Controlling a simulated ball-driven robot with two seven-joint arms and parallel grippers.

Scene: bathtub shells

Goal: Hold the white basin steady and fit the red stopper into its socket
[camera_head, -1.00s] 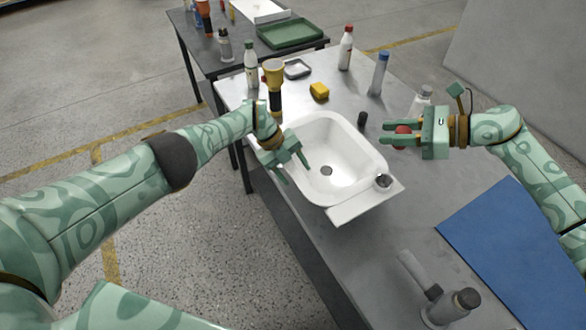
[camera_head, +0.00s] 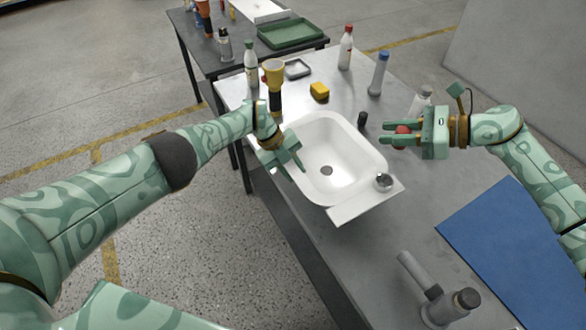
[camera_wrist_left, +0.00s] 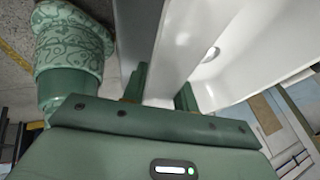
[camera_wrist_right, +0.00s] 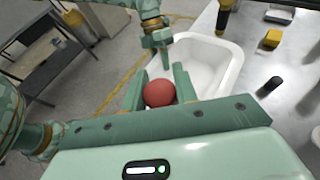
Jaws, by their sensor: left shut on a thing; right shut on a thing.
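The white basin (camera_head: 350,208) stands on the grey table, with a dark drain hole (camera_head: 327,170) in its floor and a round metal fitting (camera_head: 384,181) on its near ledge. My left gripper (camera_head: 295,170) is shut on the basin's left wall; the left wrist view shows the wall (camera_wrist_left: 178,48) between the fingers. My right gripper (camera_head: 388,134) is shut on the red stopper (camera_head: 402,130), held to the right of the basin and apart from it. The right wrist view shows the round stopper (camera_wrist_right: 159,93) between the fingers. Its underside is hidden.
A yellow-topped dark tool (camera_head: 274,85), a yellow block (camera_head: 319,91) and several bottles stand behind the basin. A small black cylinder (camera_head: 362,119) is beside its right rim. A blue mat (camera_head: 510,245) lies at right; a grey tool (camera_head: 415,270) lies in front.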

